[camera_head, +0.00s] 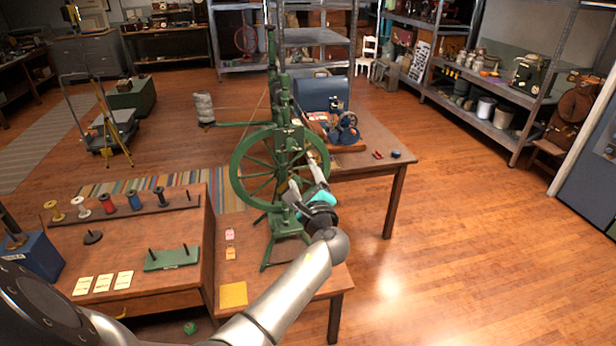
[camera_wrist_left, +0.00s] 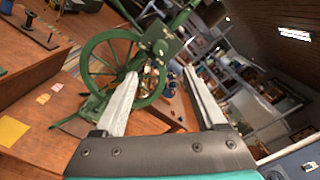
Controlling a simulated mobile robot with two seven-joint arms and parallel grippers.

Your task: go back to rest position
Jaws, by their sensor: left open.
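My left gripper (camera_head: 304,177) is in front of the green spinning wheel (camera_head: 240,180) in the head view, above the front of the wooden table. Its two fingers are apart with nothing between them. The left wrist view shows the same open fingers (camera_wrist_left: 159,76), with the spinning wheel (camera_wrist_left: 91,62) beyond them. The frames do not clearly show whether a finger touches the wheel's frame. My left arm reaches in from the bottom left of the head view. My right gripper is not in view.
At left, a workbench (camera_head: 170,210) carries several thread spools and a green pegged block (camera_head: 171,259). Shelves (camera_head: 480,85) line the right wall. The floor at right is clear.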

